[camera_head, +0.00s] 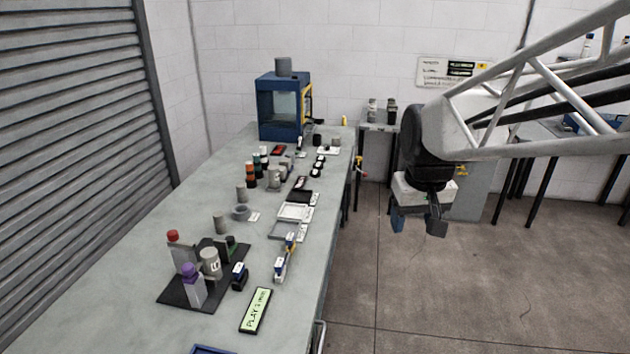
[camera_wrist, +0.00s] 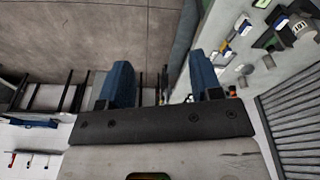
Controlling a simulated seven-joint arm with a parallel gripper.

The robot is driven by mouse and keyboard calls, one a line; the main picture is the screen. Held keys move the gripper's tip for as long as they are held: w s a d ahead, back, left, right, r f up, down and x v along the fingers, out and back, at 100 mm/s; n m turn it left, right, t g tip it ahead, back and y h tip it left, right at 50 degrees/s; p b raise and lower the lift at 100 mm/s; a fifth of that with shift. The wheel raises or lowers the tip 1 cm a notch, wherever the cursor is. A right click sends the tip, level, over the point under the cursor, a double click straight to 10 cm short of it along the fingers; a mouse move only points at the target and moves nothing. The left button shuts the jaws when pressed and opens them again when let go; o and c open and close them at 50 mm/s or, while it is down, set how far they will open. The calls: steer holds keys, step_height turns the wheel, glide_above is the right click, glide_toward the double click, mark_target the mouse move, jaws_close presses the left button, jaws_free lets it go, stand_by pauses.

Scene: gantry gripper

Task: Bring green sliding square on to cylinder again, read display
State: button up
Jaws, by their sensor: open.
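On a black base plate (camera_head: 171,291) near the table's front stands a grey cylinder (camera_head: 211,263) with a dark marking. A block with a green top (camera_head: 231,241) stands behind it to the right; I take it for the green sliding square, and a gap to the cylinder is hard to judge. A red-topped block (camera_head: 174,237) and a purple-topped block (camera_head: 191,271) stand at its left and front. The display (camera_head: 256,310) has a lit green screen reading something like "PLAY 3" with smaller text. My gripper (camera_head: 417,218) is open and empty over the floor, right of the table.
The green-grey table (camera_head: 130,270) carries several small parts, trays (camera_head: 295,212) and a blue cabinet (camera_head: 283,105) at the back. A small blue-topped device (camera_head: 239,277) stands beside the base plate. A roller shutter (camera_head: 70,120) is on the left. The floor under my gripper is clear.

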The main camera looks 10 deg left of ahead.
steer(key=w+a+f+n, duration=0.2)
steer(key=w+a, duration=0.9)
steer(key=a, duration=0.1)
steer(key=n+g, duration=0.2)
steer(key=n, duration=0.4)
glide_above(230, 238)
step_height(230, 238, down, 21)
steer(key=shift+f, duration=0.15)
steer(key=shift+a+f, duration=0.1)
steer(key=shift+f, duration=3.85)
